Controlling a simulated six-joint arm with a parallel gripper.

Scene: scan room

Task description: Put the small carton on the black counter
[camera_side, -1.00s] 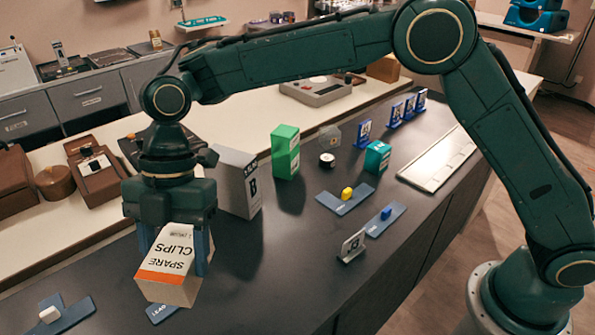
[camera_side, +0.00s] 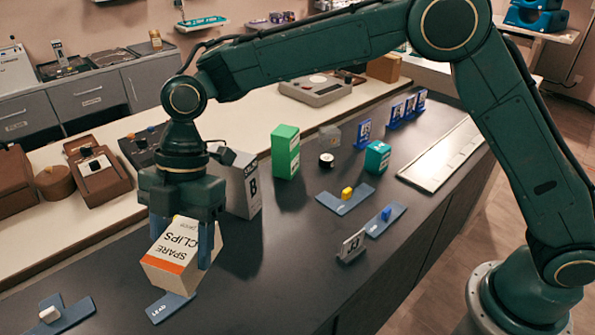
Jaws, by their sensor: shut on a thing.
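The small carton (camera_side: 176,250), white and tan with an orange stripe and the words "SPARE CLIPS", is held tilted between the fingers of my gripper (camera_side: 181,245). My gripper is shut on it and points down. The carton is over the left part of the black counter (camera_side: 285,265), close above a blue plate marked "LEAD" (camera_side: 170,308). I cannot tell whether its lower edge touches anything.
A tall grey box marked "B" (camera_side: 244,186) stands just right of my gripper. A green box (camera_side: 285,152), a teal box (camera_side: 377,157) and blue holders with yellow (camera_side: 346,193) and blue pieces stand further right. The counter's front middle is clear.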

